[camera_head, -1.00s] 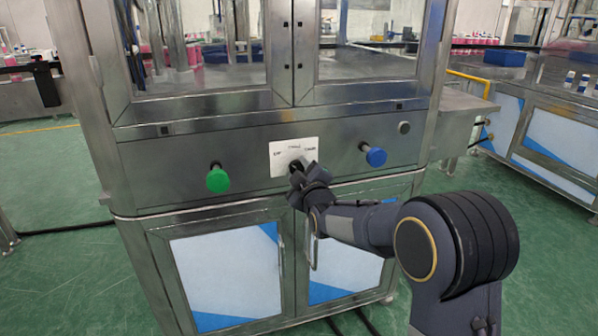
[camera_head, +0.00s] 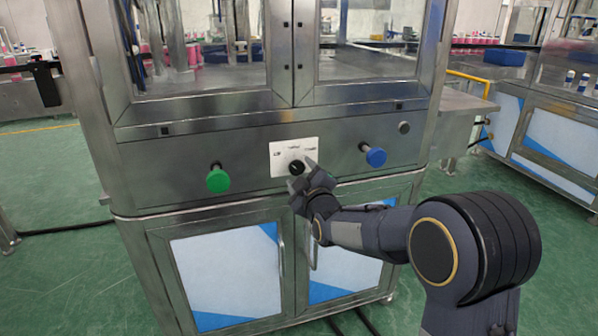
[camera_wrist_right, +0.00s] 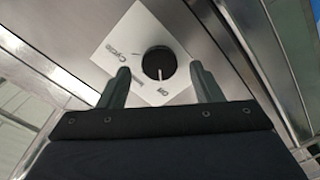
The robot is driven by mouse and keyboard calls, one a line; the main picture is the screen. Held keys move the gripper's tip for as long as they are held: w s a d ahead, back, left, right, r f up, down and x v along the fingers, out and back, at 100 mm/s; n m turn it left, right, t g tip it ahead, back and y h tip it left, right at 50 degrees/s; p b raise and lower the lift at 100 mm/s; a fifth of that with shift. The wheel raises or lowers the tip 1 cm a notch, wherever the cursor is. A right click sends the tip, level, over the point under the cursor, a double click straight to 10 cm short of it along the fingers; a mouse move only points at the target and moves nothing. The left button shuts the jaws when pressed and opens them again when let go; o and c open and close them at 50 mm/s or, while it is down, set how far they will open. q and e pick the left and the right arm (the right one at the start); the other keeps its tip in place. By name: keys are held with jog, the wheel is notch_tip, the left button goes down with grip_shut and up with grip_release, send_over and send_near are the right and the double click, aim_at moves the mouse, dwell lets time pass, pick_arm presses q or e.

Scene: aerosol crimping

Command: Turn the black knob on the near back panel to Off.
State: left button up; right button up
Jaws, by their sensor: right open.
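The black knob (camera_head: 297,168) sits on a white label plate (camera_head: 280,167) in the middle of the steel panel. In the right wrist view the knob (camera_wrist_right: 158,62) is round, with a white pointer line towards the picture's bottom. Printed words surround it; one reads "Cycle", and the others are too small to read surely. My right gripper (camera_head: 301,174) is open and empty in front of the knob, a little back from it. In the right wrist view its two fingers (camera_wrist_right: 160,76) stand apart either side of the knob, not visibly touching it. My left gripper is not in view.
A green button (camera_head: 218,180) sticks out left of the plate and a blue button (camera_head: 374,156) right of it. Cabinet doors (camera_head: 225,275) lie below and glazed doors (camera_head: 365,62) above. Open green floor (camera_head: 545,235) lies at the right.

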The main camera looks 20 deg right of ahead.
jog(key=s, duration=0.5)
jog(key=shift+s+p, duration=0.3)
jog(key=shift+p, duration=0.05)
jog(key=shift+d, duration=0.1)
jog(key=s+f+m+g+y, duration=0.1)
jog(key=s+f+m+g, duration=0.25)
jog(key=s, duration=0.95)
jog(key=s+f+m+g+y, duration=0.1)
jog(key=s+f+m+g, duration=0.3)
jog(key=s, duration=0.8)
jog(key=s+f+m+g+y, duration=0.1)
jog(key=s+f+m+g, duration=0.3)
jog(key=s, duration=0.9)
notch_tip(320, 180, up, 30)
jog(key=p, duration=2.8)
jog(key=shift+w+d+f+m+g+p, duration=0.15)
jog(key=shift+w+d+m+g+p, duration=0.1)
jog(key=shift+w+m+g+p, duration=0.15)
